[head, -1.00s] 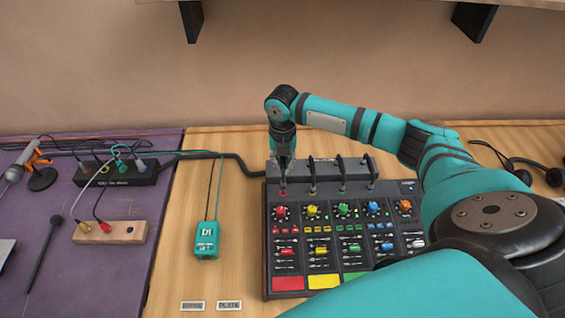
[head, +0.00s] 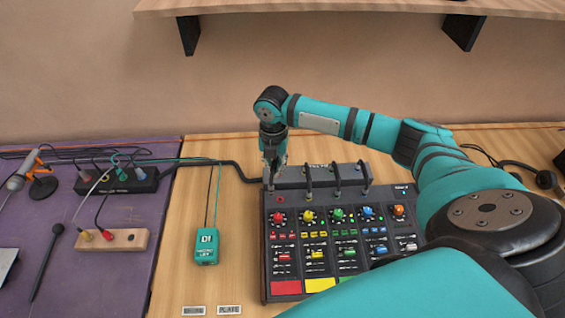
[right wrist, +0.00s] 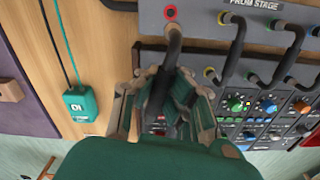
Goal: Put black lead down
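My right gripper (head: 270,175) points down at the top left corner of the mixer (head: 340,290). It is shut on a black lead, whose bent upper part (right wrist: 173,42) shows between the fingers in the right wrist view. The fingers (right wrist: 165,105) and my own arm hide its lower end. A red-ringed socket (head: 281,199) on the mixer shows uncovered, just right of the gripper tips. Another red ring (right wrist: 170,13) shows beyond the lead in the right wrist view. My left gripper is not in view.
Several other black leads (head: 338,178) arch over the mixer's back panel, right of the gripper. A teal DI box (head: 206,246) stands to the left on bare wood. A purple mat (head: 105,270) holds a wooden block (head: 125,240), a stage box and a microphone.

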